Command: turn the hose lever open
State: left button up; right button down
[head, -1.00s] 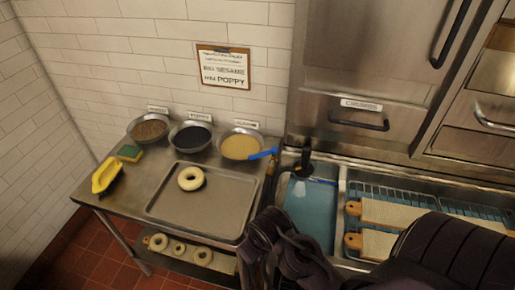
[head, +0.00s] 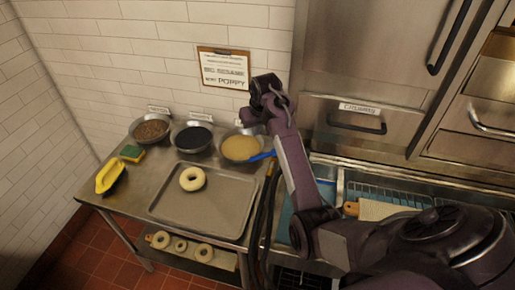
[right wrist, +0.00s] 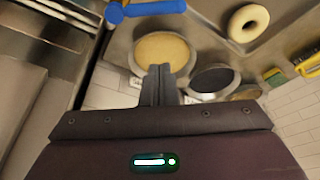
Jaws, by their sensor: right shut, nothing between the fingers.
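The blue lever (head: 262,156) shows at the right edge of the steel table, above dark hoses (head: 268,205). In the right wrist view the blue lever (right wrist: 150,8) is at the top edge, partly cut off. My right gripper (head: 264,100) is raised near the wall, above and behind the lever and apart from it. In the right wrist view its fingers (right wrist: 157,72) are together and empty, in front of the sesame bowl's rim. My left gripper is not in view.
The sesame bowl (head: 240,148), poppy bowl (head: 193,138) and another bowl (head: 150,130) line the table's back. A tray (head: 225,205) holds one bagel (head: 192,179). My right arm crosses over the sink (head: 287,215) and hides part of it.

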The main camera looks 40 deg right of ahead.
jog(key=a+b+x, duration=0.1)
jog(key=b+x, duration=0.2)
jog(key=x, duration=0.7)
jog(key=s+p, duration=0.1)
jog(key=s, duration=0.1)
jog(key=s+r+p, duration=0.1)
jog(key=s+p, duration=0.1)
jog(key=shift+w+d, duration=0.1)
